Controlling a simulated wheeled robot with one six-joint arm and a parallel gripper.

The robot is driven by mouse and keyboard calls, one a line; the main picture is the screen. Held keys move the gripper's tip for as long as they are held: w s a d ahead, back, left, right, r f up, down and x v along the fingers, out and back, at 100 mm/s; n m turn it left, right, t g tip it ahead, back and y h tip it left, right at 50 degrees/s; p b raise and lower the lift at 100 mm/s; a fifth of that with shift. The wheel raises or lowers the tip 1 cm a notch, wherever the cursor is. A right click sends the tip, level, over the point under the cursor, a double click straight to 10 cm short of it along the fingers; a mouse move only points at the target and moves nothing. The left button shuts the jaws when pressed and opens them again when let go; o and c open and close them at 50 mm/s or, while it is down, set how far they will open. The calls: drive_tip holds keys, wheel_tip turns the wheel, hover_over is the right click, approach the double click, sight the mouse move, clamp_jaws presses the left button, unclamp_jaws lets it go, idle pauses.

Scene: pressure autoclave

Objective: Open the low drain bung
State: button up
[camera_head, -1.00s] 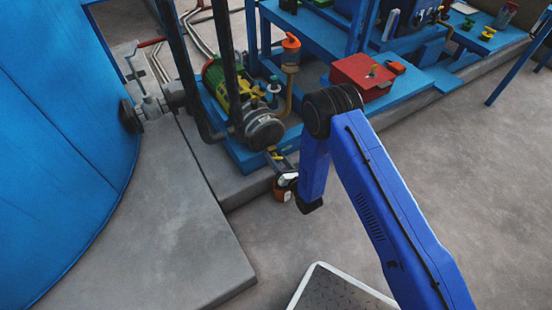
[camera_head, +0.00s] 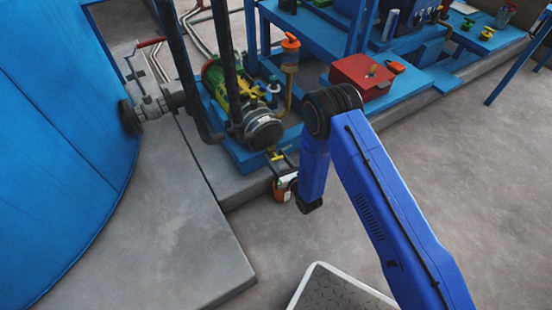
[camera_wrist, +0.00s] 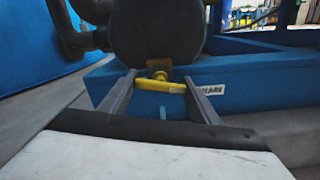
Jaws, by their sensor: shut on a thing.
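The low drain bung (camera_wrist: 160,76) has a yellow crossbar handle and sits low under the dark round pump casing, at the face of the blue base. My gripper (camera_wrist: 158,83) is shut on the yellow handle, with one finger at each end of the bar in the wrist view. The handle lies nearly level there, its right end slightly lower. In the head view the bung (camera_head: 274,155) is a small yellow patch below the pump, and my gripper (camera_head: 281,163) reaches it from the front right. The bung's threaded part is hidden.
The pump (camera_head: 262,131) stands on a blue base (camera_head: 243,153) above a concrete plinth (camera_head: 238,187). A large blue tank (camera_head: 60,130) is at the left. A red box (camera_head: 361,76) sits on a blue platform behind my arm. The floor at right is clear.

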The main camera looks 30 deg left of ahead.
drive_tip(key=shift+f, duration=0.1)
drive_tip(key=o, duration=1)
drive_tip(key=shift+o, duration=0.2)
drive_tip(key=v, duration=1.7)
drive_tip(key=shift+s+d, duration=0.15)
drive_tip(key=shift+d, duration=0.05)
